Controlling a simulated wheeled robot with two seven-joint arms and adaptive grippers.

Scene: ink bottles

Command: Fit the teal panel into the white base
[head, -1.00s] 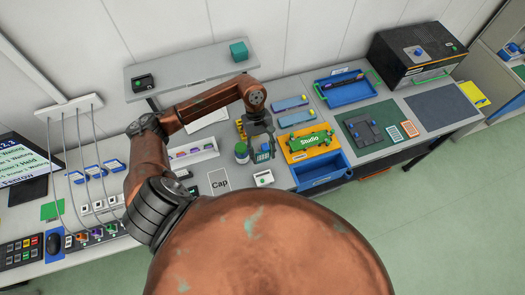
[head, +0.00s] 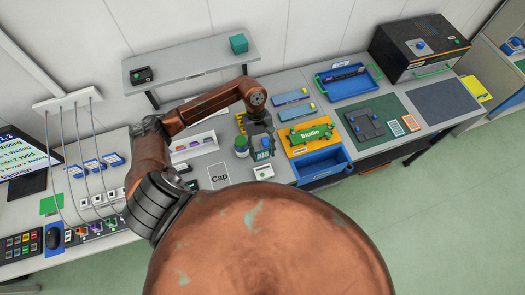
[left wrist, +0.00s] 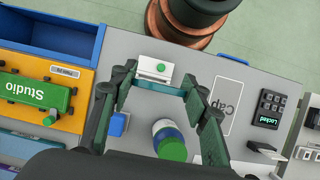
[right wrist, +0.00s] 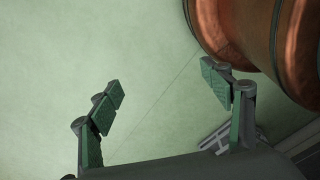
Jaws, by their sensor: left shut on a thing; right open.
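The white base (head: 263,172), with a green mark on it, lies on the grey table; it also shows in the left wrist view (left wrist: 152,70). My left gripper (head: 262,148) is above the table, just behind the base. It is shut on the teal panel (head: 262,155), which hangs between the fingers. In the left wrist view the panel is a thin edge (left wrist: 158,88) between the fingertips, beside the base; I cannot tell whether they touch. My right gripper (right wrist: 168,90) is open and empty over the green floor.
A green-capped bottle (head: 241,147) stands left of my left gripper, close to it. A blue block (left wrist: 117,124) is near one finger. The orange Studio tray (head: 300,149) and blue bin (head: 320,172) lie to the right. The Cap card (head: 218,175) lies left of the base.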

